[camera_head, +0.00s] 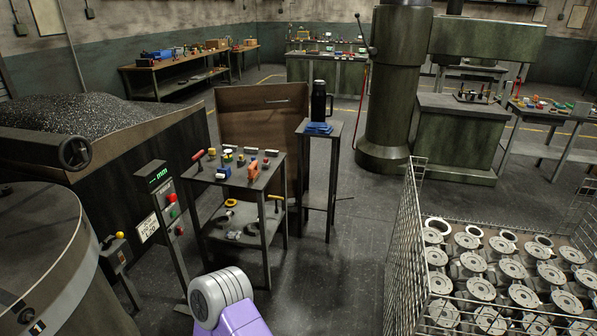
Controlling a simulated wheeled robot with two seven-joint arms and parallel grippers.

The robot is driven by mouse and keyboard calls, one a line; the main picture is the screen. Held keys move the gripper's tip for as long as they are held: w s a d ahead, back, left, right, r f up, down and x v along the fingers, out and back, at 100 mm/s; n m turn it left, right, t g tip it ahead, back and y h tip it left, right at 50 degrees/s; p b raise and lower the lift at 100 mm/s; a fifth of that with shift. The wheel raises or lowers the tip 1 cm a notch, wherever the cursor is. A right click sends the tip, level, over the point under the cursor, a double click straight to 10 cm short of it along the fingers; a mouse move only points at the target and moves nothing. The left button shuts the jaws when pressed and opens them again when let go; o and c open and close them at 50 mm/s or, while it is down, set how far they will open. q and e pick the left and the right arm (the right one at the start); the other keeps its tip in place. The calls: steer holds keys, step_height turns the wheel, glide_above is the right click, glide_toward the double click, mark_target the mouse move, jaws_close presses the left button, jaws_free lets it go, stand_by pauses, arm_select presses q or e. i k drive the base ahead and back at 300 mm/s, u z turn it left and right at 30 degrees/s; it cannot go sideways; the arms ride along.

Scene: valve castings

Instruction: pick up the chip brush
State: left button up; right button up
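I cannot pick out the chip brush for certain. Several small tools and parts lie on the top of a dark steel table (209,174) left of the middle. Any of these small things is too small to name surely. Neither of my grippers is in view. Only a purple and grey part, likely one of my arm links, shows at the bottom, in front of this table.
A wire basket (408,225) of castings stands at the right. A narrow stand (340,129) with a black bottle (319,101) and blue cloth (318,128) is behind the table. A control post (166,215) and large drum (40,250) are left. Floor (345,270) right of the table is clear.

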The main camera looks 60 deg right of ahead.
mark_target(252, 170)
steer(key=z, duration=1.25)
steer(key=i, duration=2.6)
steer(key=z, duration=0.4)
